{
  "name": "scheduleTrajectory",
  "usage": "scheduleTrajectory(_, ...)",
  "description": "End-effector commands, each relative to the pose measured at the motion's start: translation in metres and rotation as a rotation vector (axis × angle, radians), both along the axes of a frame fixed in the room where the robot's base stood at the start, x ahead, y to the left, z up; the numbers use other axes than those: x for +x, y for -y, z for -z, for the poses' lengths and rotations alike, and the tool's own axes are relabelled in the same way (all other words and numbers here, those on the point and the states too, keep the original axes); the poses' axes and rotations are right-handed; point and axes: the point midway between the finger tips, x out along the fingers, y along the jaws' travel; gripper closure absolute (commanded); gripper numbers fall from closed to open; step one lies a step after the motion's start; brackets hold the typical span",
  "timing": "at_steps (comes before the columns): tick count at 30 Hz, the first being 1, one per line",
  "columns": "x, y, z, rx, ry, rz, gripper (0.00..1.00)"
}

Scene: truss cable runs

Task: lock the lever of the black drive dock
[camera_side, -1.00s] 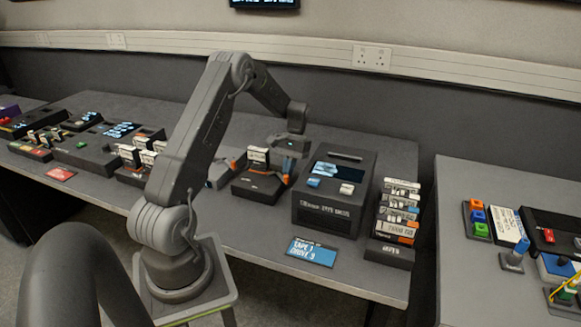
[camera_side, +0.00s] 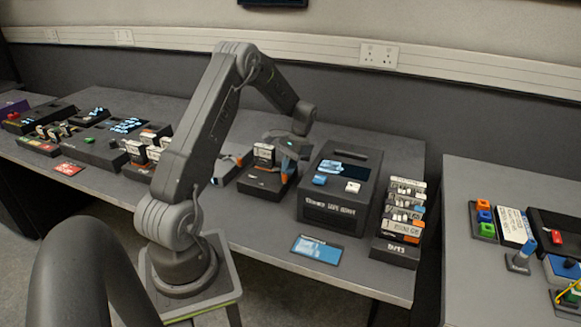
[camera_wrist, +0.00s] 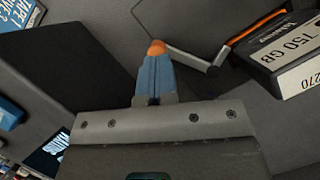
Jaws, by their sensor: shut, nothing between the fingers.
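The black drive dock (camera_side: 262,185) sits on the bench left of the large black box, with a white-labelled drive (camera_side: 264,155) upright in it. In the wrist view the drive (camera_wrist: 290,55) reads 750 GB. A bent grey lever (camera_wrist: 196,56) sticks out from beside the drive. My gripper (camera_side: 288,155) is at the dock's right side, between dock and box. In the wrist view its blue, orange-tipped fingers (camera_wrist: 155,50) are shut and empty, with the tip close to the lever's outer end. I cannot tell whether they touch.
The black box (camera_side: 335,205) with blue and white buttons stands close right of my gripper. A rack of cartridges (camera_side: 402,215) is beyond it. Another dock (camera_side: 232,165) stands to the left. A blue card (camera_side: 317,249) lies at the front. The bench front is mostly clear.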

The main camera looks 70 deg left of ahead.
Motion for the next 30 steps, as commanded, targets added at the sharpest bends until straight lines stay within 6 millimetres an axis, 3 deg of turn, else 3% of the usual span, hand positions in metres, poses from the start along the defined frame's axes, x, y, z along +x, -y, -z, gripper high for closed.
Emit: scheduleTrajectory(30, -0.016, 0.000, 0.004, -0.006, -0.007, 0.235, 1.00)
